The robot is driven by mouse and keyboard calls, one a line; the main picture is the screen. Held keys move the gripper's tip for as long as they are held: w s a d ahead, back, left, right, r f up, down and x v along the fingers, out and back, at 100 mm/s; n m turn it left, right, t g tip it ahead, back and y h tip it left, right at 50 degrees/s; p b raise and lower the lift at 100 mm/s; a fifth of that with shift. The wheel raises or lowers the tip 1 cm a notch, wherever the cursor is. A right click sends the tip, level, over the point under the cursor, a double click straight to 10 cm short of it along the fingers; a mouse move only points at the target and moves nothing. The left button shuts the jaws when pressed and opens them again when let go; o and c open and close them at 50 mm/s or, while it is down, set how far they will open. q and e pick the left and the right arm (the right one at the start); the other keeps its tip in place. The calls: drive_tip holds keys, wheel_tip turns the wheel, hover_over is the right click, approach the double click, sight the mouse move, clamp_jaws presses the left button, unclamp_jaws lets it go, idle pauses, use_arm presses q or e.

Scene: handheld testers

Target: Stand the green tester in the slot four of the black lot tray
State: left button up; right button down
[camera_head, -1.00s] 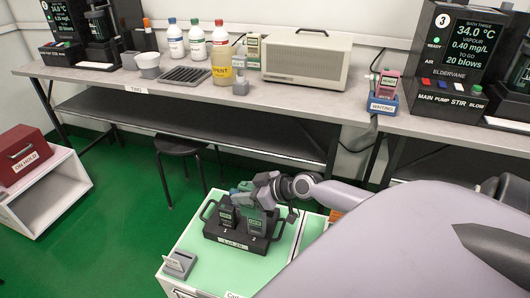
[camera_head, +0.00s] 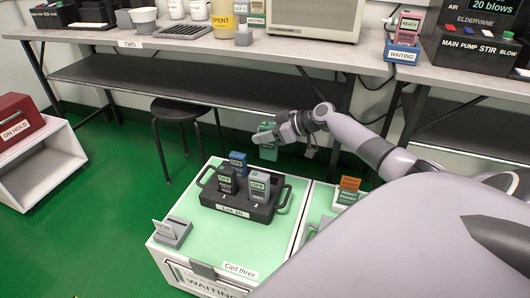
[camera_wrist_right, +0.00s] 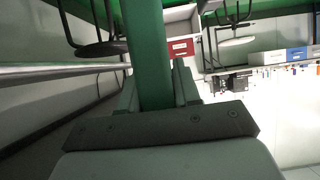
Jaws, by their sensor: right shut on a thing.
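The green tester (camera_head: 267,144) is held up beyond the far right side of the black lot tray (camera_head: 235,213). My right gripper (camera_head: 271,134) is shut on it. In the right wrist view the green tester (camera_wrist_right: 148,55) runs between the two fingers. The tray lies on the green top of a cart. The slot numbers are too small to read. My left gripper is out of view.
A small grey holder (camera_head: 172,232) stands left of the tray on the cart (camera_head: 205,254). An orange and green card or tester (camera_head: 347,191) stands to the right. A black stool (camera_head: 180,111) and the long bench (camera_head: 290,52) are behind. Part of the cart top around the tray is clear.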

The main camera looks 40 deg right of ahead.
sight(264, 156)
wheel_tip(264, 156, down, 8)
drive_tip(key=b, duration=0.2)
drive_tip(key=shift+f+b, duration=0.15)
drive_tip(key=shift+b, duration=0.2)
wheel_tip(264, 156, down, 5)
drive_tip(key=shift+r+b, duration=0.1)
drive_tip(key=shift+b, duration=1)
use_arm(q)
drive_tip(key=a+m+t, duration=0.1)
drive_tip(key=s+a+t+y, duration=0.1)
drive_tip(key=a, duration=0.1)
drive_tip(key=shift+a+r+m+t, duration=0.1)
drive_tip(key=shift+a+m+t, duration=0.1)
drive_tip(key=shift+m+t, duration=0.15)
use_arm(e)
drive_tip(key=c, duration=0.8)
unclamp_jaws()
